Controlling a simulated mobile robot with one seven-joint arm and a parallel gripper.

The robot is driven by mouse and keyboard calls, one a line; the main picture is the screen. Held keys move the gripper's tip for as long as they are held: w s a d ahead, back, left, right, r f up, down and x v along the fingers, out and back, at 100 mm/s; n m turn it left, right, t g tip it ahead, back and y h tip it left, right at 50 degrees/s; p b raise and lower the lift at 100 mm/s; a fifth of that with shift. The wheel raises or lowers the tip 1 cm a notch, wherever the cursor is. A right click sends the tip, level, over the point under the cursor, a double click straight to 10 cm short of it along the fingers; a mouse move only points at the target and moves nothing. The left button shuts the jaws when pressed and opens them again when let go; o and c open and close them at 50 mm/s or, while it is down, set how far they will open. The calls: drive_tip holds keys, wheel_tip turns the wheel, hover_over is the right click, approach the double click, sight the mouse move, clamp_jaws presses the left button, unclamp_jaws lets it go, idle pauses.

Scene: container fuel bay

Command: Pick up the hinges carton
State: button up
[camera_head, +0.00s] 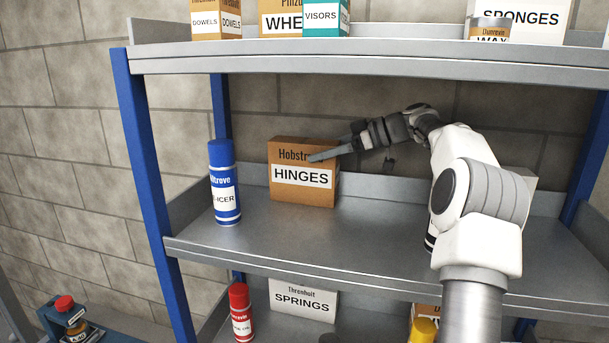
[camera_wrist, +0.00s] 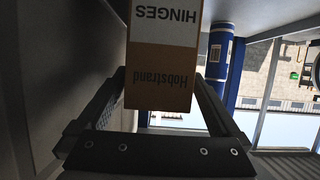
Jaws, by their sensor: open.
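The hinges carton (camera_head: 303,190) is a brown box with a white label reading HINGES. It stands upright on the middle shelf near the back. My gripper (camera_head: 335,152) reaches in from the right at the height of the carton's top, with one finger across its upper front. In the wrist view the carton (camera_wrist: 163,60) appears upside down between the two spread fingers of my gripper (camera_wrist: 160,105). The jaws are open, with one finger on either side of the carton. I cannot tell whether either finger touches it.
A blue spray can (camera_head: 224,185) stands just left of the carton on the middle shelf (camera_head: 300,240); it also shows in the wrist view (camera_wrist: 219,50). The upper shelf (camera_head: 360,65) passes above my arm. A blue post (camera_head: 150,180) edges the left side.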

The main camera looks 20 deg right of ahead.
sight(313, 152)
drive_tip(key=x, duration=0.3)
drive_tip(key=shift+w+a, duration=0.1)
drive_tip(key=shift+w, duration=0.05)
clamp_jaws()
drive_tip(key=shift+r, duration=0.1)
idle(0.4)
